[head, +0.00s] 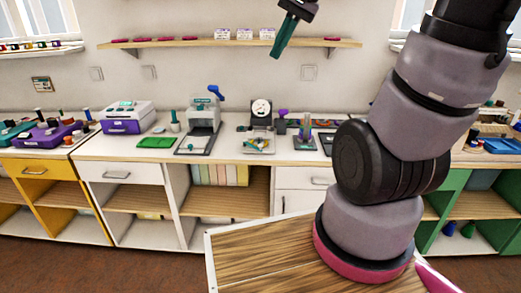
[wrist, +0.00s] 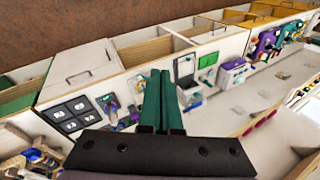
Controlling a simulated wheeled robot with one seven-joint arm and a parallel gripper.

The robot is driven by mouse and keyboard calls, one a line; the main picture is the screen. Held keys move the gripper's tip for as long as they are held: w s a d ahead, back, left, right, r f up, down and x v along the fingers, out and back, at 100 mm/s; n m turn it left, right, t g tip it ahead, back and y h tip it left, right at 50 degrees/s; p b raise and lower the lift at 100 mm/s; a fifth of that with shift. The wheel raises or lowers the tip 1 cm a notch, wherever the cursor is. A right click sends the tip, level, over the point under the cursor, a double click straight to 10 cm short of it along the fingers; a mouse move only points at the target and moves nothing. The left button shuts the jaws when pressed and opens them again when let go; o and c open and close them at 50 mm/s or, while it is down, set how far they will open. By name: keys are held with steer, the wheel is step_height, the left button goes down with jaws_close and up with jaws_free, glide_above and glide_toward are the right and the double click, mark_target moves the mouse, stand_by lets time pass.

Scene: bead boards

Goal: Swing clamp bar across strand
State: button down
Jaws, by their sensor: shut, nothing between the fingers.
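My gripper (head: 278,54) hangs high in front of the back wall in the head view, its green fingers pointing down. In the wrist view the two green fingers of my gripper (wrist: 161,74) lie together with nothing between them. The gripper is well above the white counter (head: 113,149) and touches nothing. I cannot make out a clamp bar or a strand for certain in either view. A grey and white machine with a blue handle (head: 203,110) stands on the counter. A dark stand with a round dial (head: 261,108) is to its right.
A wooden shelf (head: 190,43) with small boxes runs along the wall near the gripper. A wooden-topped surface (head: 255,258) is in front.

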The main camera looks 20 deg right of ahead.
mark_target(260, 148)
steer(key=s+f, duration=0.1)
steer(key=s, duration=0.3)
steer(key=w+a+f+m+g+y, duration=0.4)
steer(key=w+a+f+m+y, duration=0.2)
steer(key=f+m, duration=0.35)
steer(key=w+f+m+t+y, duration=0.2)
steer(key=w+f+m+y, duration=0.4)
steer(key=w+f+m, duration=0.35)
steer(key=w+d+f+m+t+h, duration=0.2)
steer(key=w+d+f+m+t, duration=0.15)
steer(key=f+m, duration=0.45)
steer(key=w+d+f+m+t+h, duration=0.1)
steer(key=w+d+f+m+t, duration=0.1)
steer(key=d+f+m+t, duration=0.45)
steer(key=w+d+f+m+t+h, duration=0.2)
steer(key=f+m+t, duration=0.1)
steer(key=f+m, duration=0.65)
steer(key=w+a, duration=0.1)
steer(key=w, duration=0.2)
steer(key=w+a, duration=0.1)
steer(key=w, duration=0.2)
steer(key=w+a, duration=0.1)
steer(key=w, duration=0.2)
steer(key=shift+a, duration=0.25)
steer(key=shift+w+d+f, duration=0.15)
steer(key=shift+d, duration=0.3)
